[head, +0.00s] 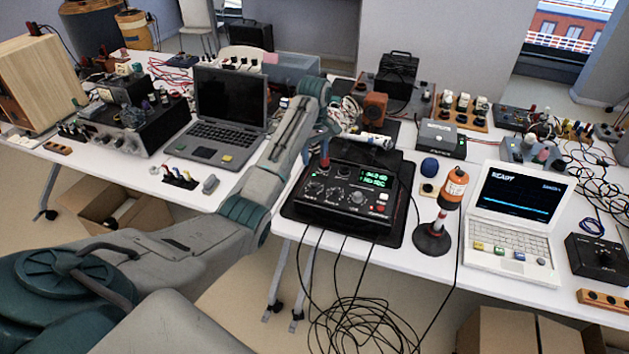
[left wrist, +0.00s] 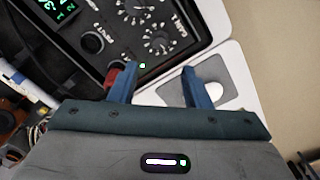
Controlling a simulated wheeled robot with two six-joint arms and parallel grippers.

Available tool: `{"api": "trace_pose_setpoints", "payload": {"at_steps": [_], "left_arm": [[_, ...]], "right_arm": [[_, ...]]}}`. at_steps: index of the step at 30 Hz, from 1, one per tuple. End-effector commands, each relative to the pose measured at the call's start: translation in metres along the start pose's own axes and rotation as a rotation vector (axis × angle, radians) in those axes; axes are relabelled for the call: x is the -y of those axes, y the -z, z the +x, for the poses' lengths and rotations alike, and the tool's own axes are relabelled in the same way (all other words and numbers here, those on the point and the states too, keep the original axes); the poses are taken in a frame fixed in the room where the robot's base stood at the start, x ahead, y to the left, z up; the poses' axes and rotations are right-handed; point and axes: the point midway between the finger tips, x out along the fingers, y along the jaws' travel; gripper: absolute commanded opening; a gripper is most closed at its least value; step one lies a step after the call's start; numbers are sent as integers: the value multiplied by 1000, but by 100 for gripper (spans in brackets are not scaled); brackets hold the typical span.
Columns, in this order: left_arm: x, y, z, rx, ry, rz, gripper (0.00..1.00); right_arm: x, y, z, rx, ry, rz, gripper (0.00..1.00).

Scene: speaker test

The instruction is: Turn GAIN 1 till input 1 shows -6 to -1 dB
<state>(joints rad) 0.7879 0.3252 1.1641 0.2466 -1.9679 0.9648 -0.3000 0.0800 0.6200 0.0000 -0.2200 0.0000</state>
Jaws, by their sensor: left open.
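The black audio interface (head: 350,202) sits on a dark mat on the right-hand white table. Its green display (head: 377,176) is lit, but the digits are too small to read surely. The GAIN 1 knob (head: 314,189) is at the left of its front panel; in the left wrist view a dial beside the GAIN 1 lettering (left wrist: 158,43) shows beyond the fingers. My left gripper (head: 322,158) is over the interface's left back part. Its blue fingers (left wrist: 161,84) are apart with nothing between them. A red part (left wrist: 113,78) shows beside one finger. My right gripper is out of view.
An orange-and-black device on a round stand (head: 434,238) and a white laptop (head: 513,215) are right of the interface. A dark laptop (head: 228,106) stands on the left table. Loose black cables (head: 360,310) hang in front.

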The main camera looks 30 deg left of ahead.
Motion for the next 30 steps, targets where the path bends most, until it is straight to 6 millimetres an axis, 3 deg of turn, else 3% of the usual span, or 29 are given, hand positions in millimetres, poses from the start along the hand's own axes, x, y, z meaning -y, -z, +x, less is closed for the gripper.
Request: {"api": "trace_pose_setpoints", "payload": {"at_steps": [5, 18, 30], "left_arm": [[0, 0, 18, 4, 4, -3, 43], [0, 0, 94, 2, 2, -1, 43], [0, 0, 107, 0, 0, 0, 43]], "right_arm": [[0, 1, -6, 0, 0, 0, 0], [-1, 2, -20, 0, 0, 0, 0], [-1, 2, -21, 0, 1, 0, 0]]}}
